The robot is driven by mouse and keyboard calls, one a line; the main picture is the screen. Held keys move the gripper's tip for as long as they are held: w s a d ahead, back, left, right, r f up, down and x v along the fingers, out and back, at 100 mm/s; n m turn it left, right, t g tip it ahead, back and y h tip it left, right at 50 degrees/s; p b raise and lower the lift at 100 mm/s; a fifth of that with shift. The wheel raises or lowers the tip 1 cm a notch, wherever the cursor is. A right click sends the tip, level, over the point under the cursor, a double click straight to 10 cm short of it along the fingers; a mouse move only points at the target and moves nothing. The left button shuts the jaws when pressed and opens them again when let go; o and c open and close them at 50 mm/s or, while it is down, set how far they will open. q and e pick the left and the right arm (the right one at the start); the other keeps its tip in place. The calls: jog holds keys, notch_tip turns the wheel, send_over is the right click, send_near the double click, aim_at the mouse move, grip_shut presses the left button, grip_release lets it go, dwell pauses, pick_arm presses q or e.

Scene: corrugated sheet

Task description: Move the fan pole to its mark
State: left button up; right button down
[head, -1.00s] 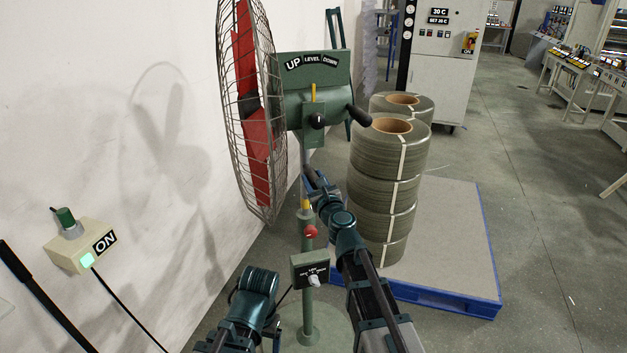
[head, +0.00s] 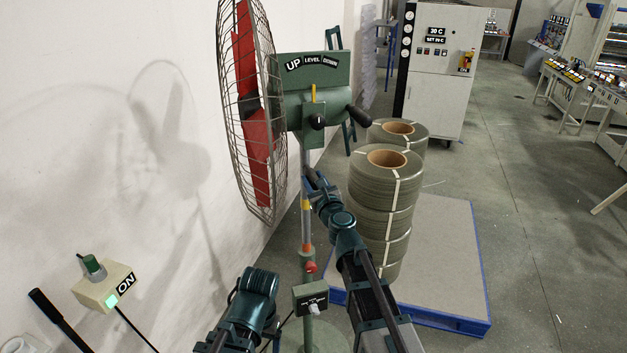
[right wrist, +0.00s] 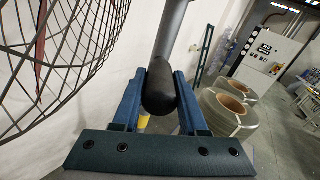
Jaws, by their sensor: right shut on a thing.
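The fan has a red-bladed cage (head: 250,110) and a green motor housing (head: 312,80) with a label reading UP, LEVEL, DOWN. Its grey pole (head: 306,228) rises from a green lower tube, with a yellow band (head: 306,205) well above the collar (head: 306,251). A red knob (head: 311,267) sits at the collar. My right gripper (head: 312,178) is under the housing beside the pole. In the right wrist view, its blue fingers (right wrist: 158,105) are shut around a dark rounded handle (right wrist: 158,85). My left arm shows at the lower left, but its gripper is out of view.
Wrapped coils (head: 385,200) stand close on the right, on a blue-edged pallet (head: 445,250). A white wall (head: 90,120) is on the left, with an ON switch box (head: 105,288). A control box (head: 310,297) is on the lower tube.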

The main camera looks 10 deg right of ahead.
jog(key=shift+c, duration=2.2)
grip_release()
jog(key=shift+s, duration=0.15)
